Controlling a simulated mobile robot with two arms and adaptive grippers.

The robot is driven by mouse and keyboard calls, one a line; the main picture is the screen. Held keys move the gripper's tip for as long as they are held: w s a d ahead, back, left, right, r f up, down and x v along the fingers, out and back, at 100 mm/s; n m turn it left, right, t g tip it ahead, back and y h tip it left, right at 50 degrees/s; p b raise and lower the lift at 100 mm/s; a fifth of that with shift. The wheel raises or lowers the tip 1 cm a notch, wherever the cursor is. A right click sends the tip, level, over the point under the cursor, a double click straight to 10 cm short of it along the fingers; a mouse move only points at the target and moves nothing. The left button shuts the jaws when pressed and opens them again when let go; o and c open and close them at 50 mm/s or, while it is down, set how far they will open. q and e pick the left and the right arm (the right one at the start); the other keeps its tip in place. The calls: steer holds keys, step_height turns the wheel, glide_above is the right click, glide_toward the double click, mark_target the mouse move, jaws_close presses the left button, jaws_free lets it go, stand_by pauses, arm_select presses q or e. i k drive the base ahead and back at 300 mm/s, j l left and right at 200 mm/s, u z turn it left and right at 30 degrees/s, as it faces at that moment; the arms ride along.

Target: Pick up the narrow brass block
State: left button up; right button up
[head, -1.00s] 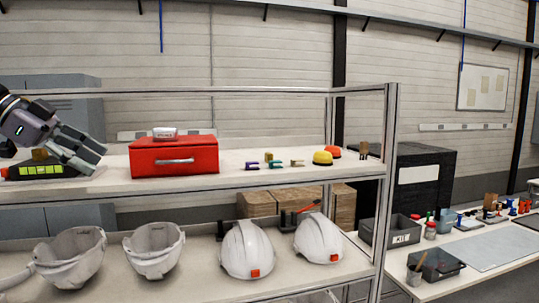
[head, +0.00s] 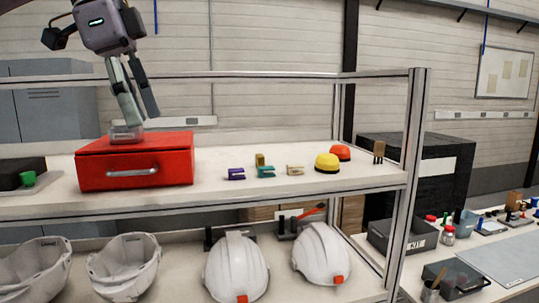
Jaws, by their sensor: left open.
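A small upright brass-coloured block (head: 260,159) stands on the upper shelf (head: 225,200), behind and between a purple clip (head: 236,174) and a teal clip (head: 265,171). A taller brass-and-dark piece (head: 379,151) stands near the shelf's right end; I cannot tell what it is. My left gripper (head: 136,112) points down over the red toolbox (head: 135,165), open, with its fingers at or just above the pale tin (head: 127,134) on the lid. It is well left of the small brass block. I cannot tell whether it touches the tin. My right gripper is not in view.
A cream clip (head: 295,170), a yellow dome (head: 327,163) and a red dome (head: 341,152) stand right of the block. A shelf post (head: 408,190) rises at the right. White helmet shells (head: 236,268) lie on the lower shelf. A green cup (head: 27,179) is at left.

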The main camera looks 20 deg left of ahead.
mark_target(259, 158)
steer(key=i, duration=1.3)
